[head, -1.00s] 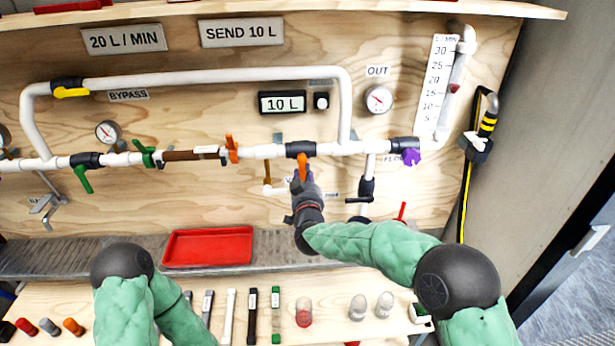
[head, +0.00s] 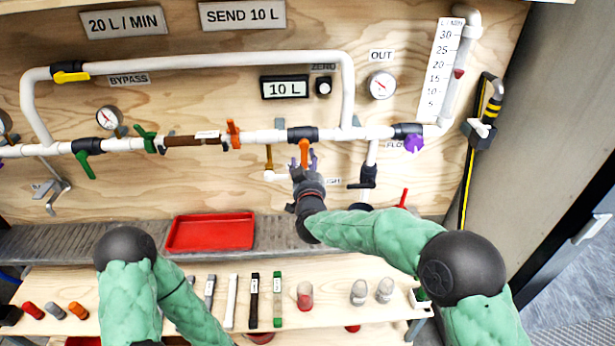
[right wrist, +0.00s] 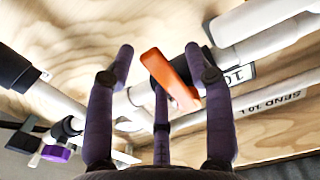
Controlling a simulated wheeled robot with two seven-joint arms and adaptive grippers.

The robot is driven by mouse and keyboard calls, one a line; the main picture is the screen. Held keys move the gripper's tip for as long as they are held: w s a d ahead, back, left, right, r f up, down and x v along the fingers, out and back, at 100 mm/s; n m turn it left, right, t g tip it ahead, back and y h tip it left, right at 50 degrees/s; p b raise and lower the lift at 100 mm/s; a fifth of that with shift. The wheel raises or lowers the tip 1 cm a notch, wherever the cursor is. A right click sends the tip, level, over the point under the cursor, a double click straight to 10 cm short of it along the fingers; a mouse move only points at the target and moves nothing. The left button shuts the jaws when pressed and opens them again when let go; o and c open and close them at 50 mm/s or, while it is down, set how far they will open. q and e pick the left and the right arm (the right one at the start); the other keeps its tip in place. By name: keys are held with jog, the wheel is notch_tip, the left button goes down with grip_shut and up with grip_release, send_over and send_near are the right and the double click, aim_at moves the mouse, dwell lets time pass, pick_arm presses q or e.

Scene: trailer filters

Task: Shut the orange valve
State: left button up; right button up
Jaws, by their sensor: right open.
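The orange valve (head: 304,150) is on the white horizontal pipe, right of the middle in the head view. Its black body is on the pipe and its orange handle points down, across the pipe. My right gripper (head: 305,164) is just below it, with its purple fingers spread around the handle's lower end. In the right wrist view the orange handle (right wrist: 170,80) shows between the open fingers (right wrist: 158,62). Contact with the handle cannot be told. My left arm is at the lower left of the head view, its gripper out of the frame.
Green (head: 86,163), yellow (head: 70,77) and purple (head: 414,143) handles are elsewhere. A lower pipe branch (head: 369,160) is right of my gripper. A red tray (head: 211,231) is below left.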

jog(key=s, duration=1.1)
jog(key=shift+d, duration=0.2)
jog(key=s+d+f+g+y+p, duration=0.1)
jog(key=s+d+f+g, duration=0.15)
jog(key=f, duration=0.65)
jog(key=s+d+f+g, duration=0.1)
jog(key=s+f+g, duration=0.25)
jog(key=f, duration=0.65)
jog(key=s+d+f+g+y+p, duration=0.1)
jog(key=s+d+f+g, duration=0.15)
jog(key=f, duration=0.65)
jog(key=s+f+m+g, duration=0.1)
jog(key=s+f+g, duration=0.3)
jog(key=s+f, duration=0.3)
jog(key=s+f+m+g+y+p, duration=0.1)
jog(key=s+f+g, duration=0.4)
jog(key=s, duration=1)
jog(key=shift+d+f+m, duration=0.3)
jog(key=shift+d+f, duration=0.1)
jog(key=shift+f, duration=0.45)
